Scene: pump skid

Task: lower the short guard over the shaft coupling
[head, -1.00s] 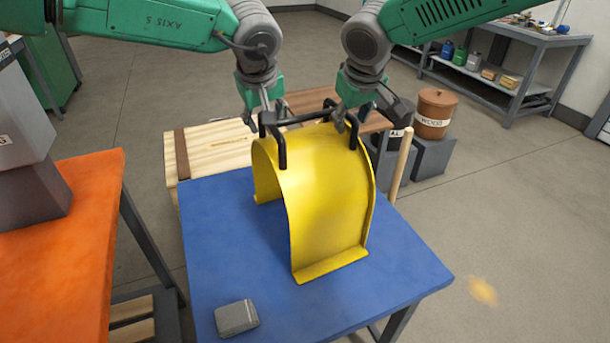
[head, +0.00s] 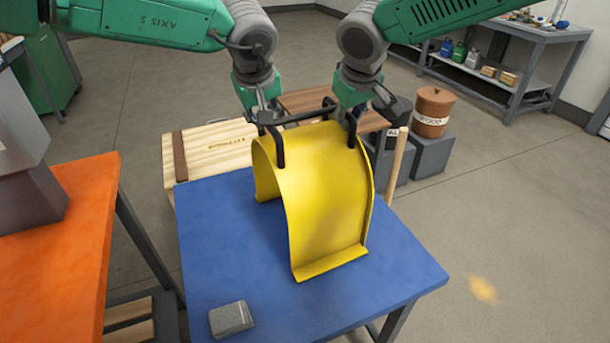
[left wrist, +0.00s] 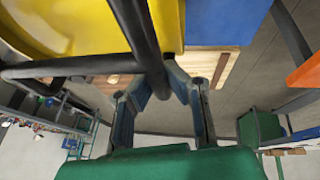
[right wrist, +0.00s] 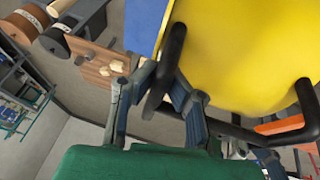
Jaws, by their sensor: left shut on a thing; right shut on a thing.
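The yellow arched guard (head: 325,195) stands on the blue table (head: 220,255), arch up, with its flange at the tabletop. Black handles joined by a crossbar (head: 303,117) run along its top. My left gripper (head: 264,114) is shut on the handle at the guard's left side; the black bar (left wrist: 140,35) passes between its fingers in the left wrist view. My right gripper (head: 354,112) is shut on the right handle, which also shows in the right wrist view (right wrist: 172,60). The fingertips are partly hidden in the head view. I cannot make out the shaft coupling.
A small grey block (head: 231,319) lies at the blue table's front left. An orange surface (head: 60,250) with a grey housing (head: 28,190) stands to the left. Floor on the right is clear.

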